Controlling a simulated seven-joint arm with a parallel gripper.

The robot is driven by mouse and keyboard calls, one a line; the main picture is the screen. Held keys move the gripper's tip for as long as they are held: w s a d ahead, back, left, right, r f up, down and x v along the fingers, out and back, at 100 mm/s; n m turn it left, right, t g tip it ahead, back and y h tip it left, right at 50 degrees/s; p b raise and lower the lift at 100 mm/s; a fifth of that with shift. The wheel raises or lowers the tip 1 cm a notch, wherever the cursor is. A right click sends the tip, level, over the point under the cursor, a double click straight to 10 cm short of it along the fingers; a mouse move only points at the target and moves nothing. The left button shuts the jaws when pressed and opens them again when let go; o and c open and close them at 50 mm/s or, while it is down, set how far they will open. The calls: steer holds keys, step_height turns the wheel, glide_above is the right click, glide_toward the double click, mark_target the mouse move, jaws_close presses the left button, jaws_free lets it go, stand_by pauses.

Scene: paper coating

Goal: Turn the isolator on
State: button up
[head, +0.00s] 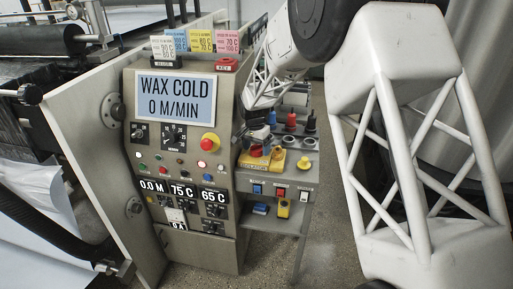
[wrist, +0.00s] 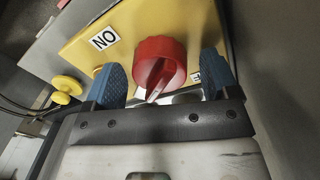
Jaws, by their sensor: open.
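The isolator is a red rotary knob (wrist: 160,62) on a yellow plate (wrist: 75,47), seen close in the wrist view. A white label reading ON, seen upside down, is at the plate's upper left. A second label by the right finger is partly hidden. The knob's pale pointer faces down toward my gripper's palm. My gripper (wrist: 162,68) is open, with one blue fingertip on each side of the knob. A gap shows on the left; contact on the right cannot be told. In the head view the yellow isolator plate (head: 262,163) is partly behind my gripper (head: 262,146).
A control cabinet (head: 228,248) with a WAX COLD, 0 M/MIN screen (head: 176,97) stands left of my arm. Another yellow unit (head: 298,163), coloured switches (head: 281,191) and knobs (head: 291,121) crowd the side panels. A yellow knob (wrist: 66,86) is left of my fingers.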

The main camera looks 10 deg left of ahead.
steer(key=shift+r, duration=0.1)
steer(key=shift+a+r, duration=0.2)
steer(key=shift+r, duration=3.6)
